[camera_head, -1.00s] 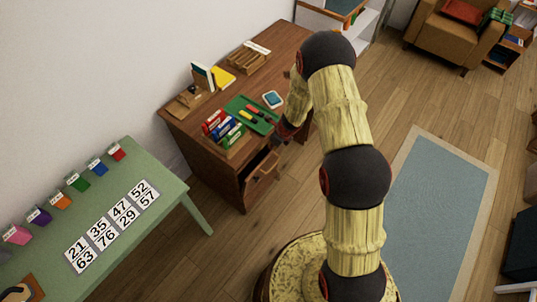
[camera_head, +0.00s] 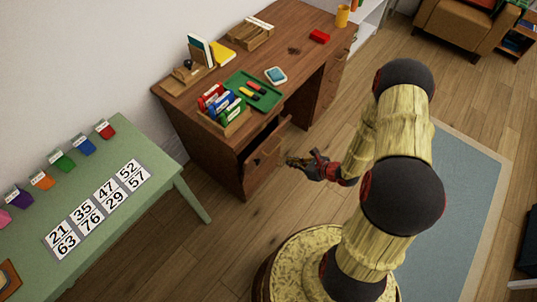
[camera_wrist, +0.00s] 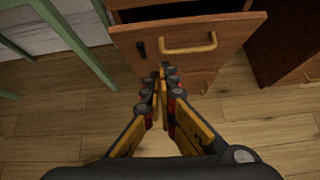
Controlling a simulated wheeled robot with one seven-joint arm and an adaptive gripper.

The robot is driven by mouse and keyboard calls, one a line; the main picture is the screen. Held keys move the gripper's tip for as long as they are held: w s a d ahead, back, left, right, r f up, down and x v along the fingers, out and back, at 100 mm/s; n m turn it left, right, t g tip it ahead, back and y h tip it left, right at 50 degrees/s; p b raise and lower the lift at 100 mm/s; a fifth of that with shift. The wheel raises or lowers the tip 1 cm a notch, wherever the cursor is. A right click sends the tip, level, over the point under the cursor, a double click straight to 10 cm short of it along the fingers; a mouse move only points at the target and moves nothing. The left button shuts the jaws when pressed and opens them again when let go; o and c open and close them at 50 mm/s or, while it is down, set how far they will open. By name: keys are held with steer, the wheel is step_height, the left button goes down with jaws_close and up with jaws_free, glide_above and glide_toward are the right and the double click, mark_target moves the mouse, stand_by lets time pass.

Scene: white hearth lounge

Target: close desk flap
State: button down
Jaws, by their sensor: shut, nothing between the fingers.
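The desk flap (camera_head: 263,168) is a brown wooden panel on the front of the desk (camera_head: 290,48). It stands out from the desk, with a dark gap behind its top edge. In the wrist view the flap (camera_wrist: 205,65) faces me, with a yellow bar handle and a small dark fitting to its left. My gripper (camera_head: 289,160) is in front of the flap, just to its right in the head view. In the wrist view my gripper (camera_wrist: 166,74) has its fingertips together and empty, below the handle. Whether the tips touch the panel I cannot tell.
A green table (camera_head: 130,215) with number cards stands left of the desk; its legs show in the wrist view. The desktop holds a green tray (camera_head: 252,91), colored boxes (camera_head: 220,105) and a red block (camera_head: 320,36). Wooden floor (camera_head: 235,235) is clear in front.

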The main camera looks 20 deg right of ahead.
mark_target(261, 149)
steer(key=shift+n, duration=0.4)
steer(key=shift+w+a+f+b, duration=0.8)
steer(key=shift+w+a, duration=0.4)
steer(key=shift+w, duration=0.4)
steer(key=shift+w+a+f+b, duration=0.6)
steer(key=shift+w+a+f, duration=0.3)
steer(key=shift+w+a, duration=0.55)
steer(key=shift+w+a+f+b, duration=0.7)
steer(key=shift+w+a+f, duration=0.25)
steer(key=shift+w, duration=0.85)
steer(key=shift+r, duration=0.15)
steer(key=shift+w+a+r+g+h+p, duration=0.15)
steer(key=shift+w+a+r+g+p, duration=0.1)
steer(key=shift+w+a+p, duration=0.3)
steer(key=shift+w+a+r+g+h+p, duration=0.15)
steer(key=shift+w+a+r+p, duration=0.2)
steer(key=shift+w, duration=0.4)
steer(key=shift+f, duration=0.15)
steer(key=shift+s, duration=0.1)
